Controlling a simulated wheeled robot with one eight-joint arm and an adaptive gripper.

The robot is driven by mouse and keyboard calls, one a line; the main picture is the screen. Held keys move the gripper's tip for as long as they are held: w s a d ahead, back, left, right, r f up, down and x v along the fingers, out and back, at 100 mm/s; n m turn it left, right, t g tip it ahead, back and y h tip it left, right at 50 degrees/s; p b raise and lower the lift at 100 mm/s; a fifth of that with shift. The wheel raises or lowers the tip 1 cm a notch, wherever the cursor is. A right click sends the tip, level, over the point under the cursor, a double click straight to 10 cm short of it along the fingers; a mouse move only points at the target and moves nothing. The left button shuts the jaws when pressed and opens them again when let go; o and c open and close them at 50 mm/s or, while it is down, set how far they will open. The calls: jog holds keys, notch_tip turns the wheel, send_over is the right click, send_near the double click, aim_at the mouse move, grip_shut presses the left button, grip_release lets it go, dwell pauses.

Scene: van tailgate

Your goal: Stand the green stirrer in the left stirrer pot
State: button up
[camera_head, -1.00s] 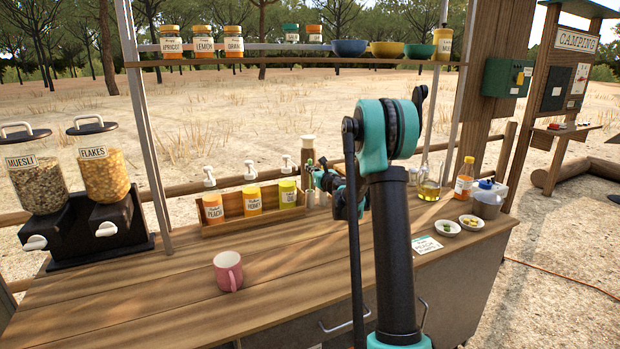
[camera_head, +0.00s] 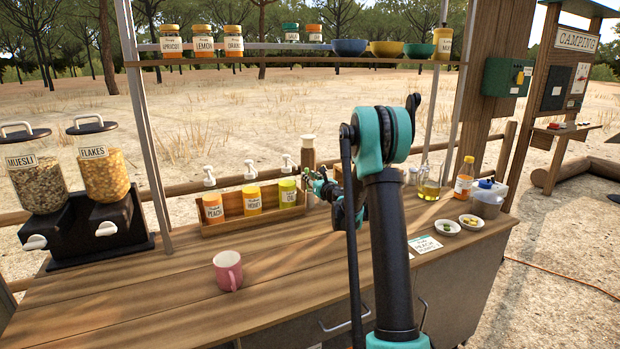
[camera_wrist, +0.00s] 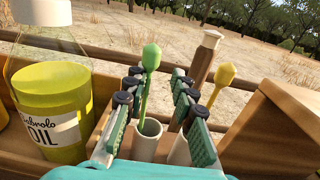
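The green stirrer (camera_wrist: 149,68) stands between my gripper's fingers in the wrist view. Its thin stem runs down into the mouth of the left white stirrer pot (camera_wrist: 145,143) and leans slightly. My gripper (camera_wrist: 160,100) is open, with a finger pair on each side of the stirrer; the stirrer is nearer the left pair, and a gap shows to the right pair. A yellow stirrer (camera_wrist: 223,76) stands in the right pot (camera_wrist: 180,152), partly hidden by the right fingers. In the head view my gripper (camera_head: 319,183) is at the rack's right end and hides the pots.
The yellow oil bottle (camera_wrist: 52,105) stands close left of my gripper; it also shows in the head view (camera_head: 288,193) in the wooden rack (camera_head: 229,225). A brown pepper-mill-like post (camera_wrist: 203,70) stands behind the pots. A pink mug (camera_head: 228,271) is on open counter at the front.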

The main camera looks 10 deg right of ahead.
jog(key=v, duration=1.2)
jog(key=shift+r, duration=0.1)
